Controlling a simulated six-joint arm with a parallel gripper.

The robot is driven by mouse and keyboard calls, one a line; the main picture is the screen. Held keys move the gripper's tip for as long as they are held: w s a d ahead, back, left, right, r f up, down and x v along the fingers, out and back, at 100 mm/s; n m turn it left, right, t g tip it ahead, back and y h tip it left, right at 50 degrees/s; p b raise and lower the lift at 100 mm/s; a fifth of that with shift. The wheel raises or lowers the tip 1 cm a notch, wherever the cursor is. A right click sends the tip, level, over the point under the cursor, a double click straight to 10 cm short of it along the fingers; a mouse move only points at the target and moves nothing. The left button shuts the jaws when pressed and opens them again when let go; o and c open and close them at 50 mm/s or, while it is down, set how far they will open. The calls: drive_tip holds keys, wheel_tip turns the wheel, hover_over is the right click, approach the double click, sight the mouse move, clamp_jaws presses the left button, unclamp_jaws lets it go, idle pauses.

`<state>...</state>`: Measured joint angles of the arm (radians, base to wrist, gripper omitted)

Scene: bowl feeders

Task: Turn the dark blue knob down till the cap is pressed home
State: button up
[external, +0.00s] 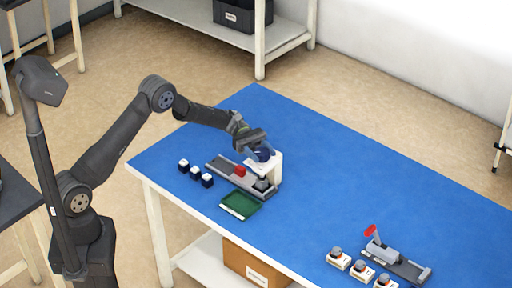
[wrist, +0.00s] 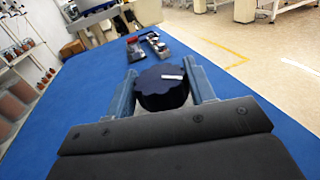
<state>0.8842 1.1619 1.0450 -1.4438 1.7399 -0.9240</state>
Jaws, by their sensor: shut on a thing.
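The dark blue knob (wrist: 163,90) sits between the two fingers of my gripper (wrist: 163,93) in the wrist view. It has a scalloped edge and a white mark on its top. My gripper is shut on it. In the external view my gripper (external: 262,153) is at the knob, at the top of a white press frame (external: 277,168). Below the knob, a small grey-green piece (external: 262,185) stands under the frame. Whether it is the cap, and whether it is pressed home, I cannot tell.
A grey rail (external: 226,168) with a red block (external: 240,171) runs up to the press. Several dark blue, white-topped pieces (external: 195,173) stand left of it. A green tray (external: 240,205) lies in front. A red-handled grey device (external: 383,253) and several small white-based pieces (external: 361,269) are at right.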

idle(0.5)
drive_tip(key=o, duration=1)
drive_tip(key=shift+c, duration=0.2)
drive_tip(key=v, duration=1.7)
drive_tip(key=shift+w, duration=0.3)
drive_tip(key=shift+d, duration=0.1)
